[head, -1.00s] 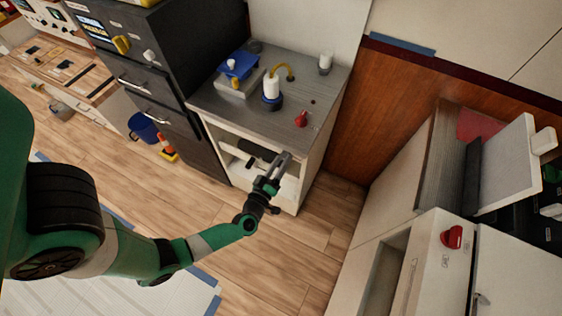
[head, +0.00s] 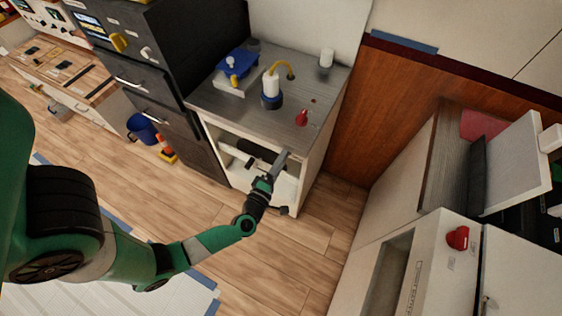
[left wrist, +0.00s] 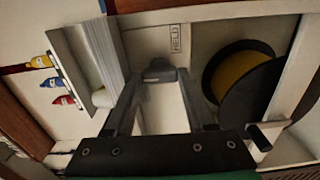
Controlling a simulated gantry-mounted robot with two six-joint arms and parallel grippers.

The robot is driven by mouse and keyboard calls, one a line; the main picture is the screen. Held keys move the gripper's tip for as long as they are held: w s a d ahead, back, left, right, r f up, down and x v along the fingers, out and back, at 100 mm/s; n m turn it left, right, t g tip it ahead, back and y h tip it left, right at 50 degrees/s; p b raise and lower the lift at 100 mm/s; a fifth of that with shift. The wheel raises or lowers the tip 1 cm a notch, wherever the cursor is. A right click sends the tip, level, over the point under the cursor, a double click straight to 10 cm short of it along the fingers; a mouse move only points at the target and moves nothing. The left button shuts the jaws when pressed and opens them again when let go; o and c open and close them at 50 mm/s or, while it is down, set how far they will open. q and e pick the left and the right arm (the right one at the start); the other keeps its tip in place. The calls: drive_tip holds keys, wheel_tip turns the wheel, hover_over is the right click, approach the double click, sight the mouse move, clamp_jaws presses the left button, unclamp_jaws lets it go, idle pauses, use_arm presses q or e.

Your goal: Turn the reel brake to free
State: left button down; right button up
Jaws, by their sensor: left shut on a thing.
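The reel brake knob (left wrist: 158,75) is a small dark handle on the pale panel inside the open cabinet. A label reading HELD (left wrist: 175,38) is just beyond it. My left gripper (left wrist: 156,84) is shut on this knob, with a finger on each side. In the head view my left gripper (head: 281,160) reaches into the cabinet's opening, and the knob is hidden there. The cable reel (left wrist: 238,85), black with a yellow winding, is to the right of the fingers in the left wrist view. My right gripper is in neither view.
The cabinet's grey worktop (head: 215,103) is above my gripper. It carries a red knob (head: 302,118), a white bottle with a yellow spout (head: 271,88) and a blue item (head: 238,64). A white crank handle (left wrist: 268,132) projects near the reel.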

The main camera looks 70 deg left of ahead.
use_arm(q)
drive_tip(key=shift+n, duration=0.3)
drive_tip(key=shift+c, duration=1.2)
unclamp_jaws()
drive_tip(key=p+v, duration=0.1)
drive_tip(key=v, duration=1)
drive_tip(key=shift+s+d, duration=0.2)
drive_tip(key=shift+s, duration=0.05)
